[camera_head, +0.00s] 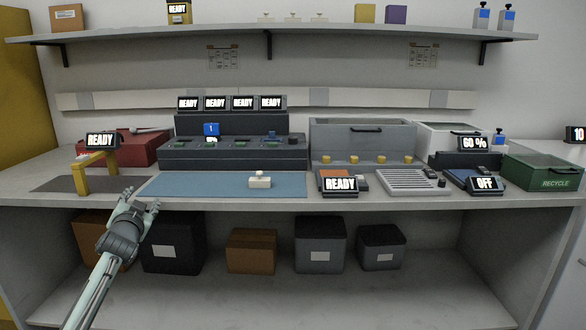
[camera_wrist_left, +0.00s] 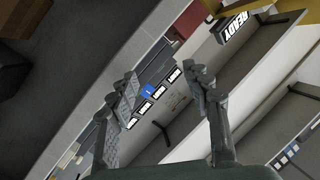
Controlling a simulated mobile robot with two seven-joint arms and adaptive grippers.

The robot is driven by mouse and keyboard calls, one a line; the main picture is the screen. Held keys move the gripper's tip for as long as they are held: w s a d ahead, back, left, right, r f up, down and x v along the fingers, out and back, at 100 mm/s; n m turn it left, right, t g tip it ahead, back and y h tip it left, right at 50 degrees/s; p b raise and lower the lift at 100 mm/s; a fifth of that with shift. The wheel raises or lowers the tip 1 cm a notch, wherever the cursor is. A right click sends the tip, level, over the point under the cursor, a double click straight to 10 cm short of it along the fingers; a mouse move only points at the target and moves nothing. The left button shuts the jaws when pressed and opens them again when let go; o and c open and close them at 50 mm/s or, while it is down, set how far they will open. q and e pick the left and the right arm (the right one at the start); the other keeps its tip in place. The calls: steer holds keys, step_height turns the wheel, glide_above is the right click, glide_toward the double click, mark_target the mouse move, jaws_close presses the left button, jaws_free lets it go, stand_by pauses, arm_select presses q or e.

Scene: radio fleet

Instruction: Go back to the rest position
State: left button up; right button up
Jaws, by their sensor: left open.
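My left gripper (camera_head: 139,199) is open and empty in the head view, in front of the bench's front edge at the left, near the left end of the blue mat (camera_head: 205,184). In the left wrist view my left gripper (camera_wrist_left: 165,88) shows its two fingers spread wide with nothing between them. Beyond the fingers, the dark charging rack (camera_head: 235,155) with several READY screens shows, with a blue item (camera_head: 211,129) in it. My right gripper is in neither view.
A white device (camera_head: 260,182) lies on the blue mat. A yellow stand (camera_head: 81,175) is on the dark mat at left. A green RECYCLE bin (camera_head: 543,174) stands at right. Boxes sit on the shelf below, including a brown box (camera_head: 251,252). The space before the bench looks clear.

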arm_select(q)
steer(key=s+d+f+n+g+h, duration=0.1)
steer(key=s+d+f+g, duration=0.15)
steer(key=s+f, duration=0.55)
steer(key=s+d+f+n+g, duration=0.1)
steer(key=s+f+g, duration=0.3)
steer(key=f, duration=0.9)
steer(key=s+d+f+g+h, duration=0.1)
steer(key=s+d+f+g, duration=0.15)
steer(key=s+f, duration=0.55)
steer(key=s+d+f+g, duration=0.1)
steer(key=s+d+f, duration=0.1)
steer(key=s+f, duration=0.4)
steer(key=s+d+f+g+h, duration=0.1)
steer(key=s+f, duration=0.6)
steer(key=s, duration=0.8)
steer(key=s+d+f+g, duration=0.3)
steer(key=s+f, duration=0.3)
steer(key=s, duration=0.4)
steer(key=shift+s+d+f+h, duration=0.15)
steer(key=shift+d+f+h, duration=0.15)
steer(key=shift+d+f, duration=0.15)
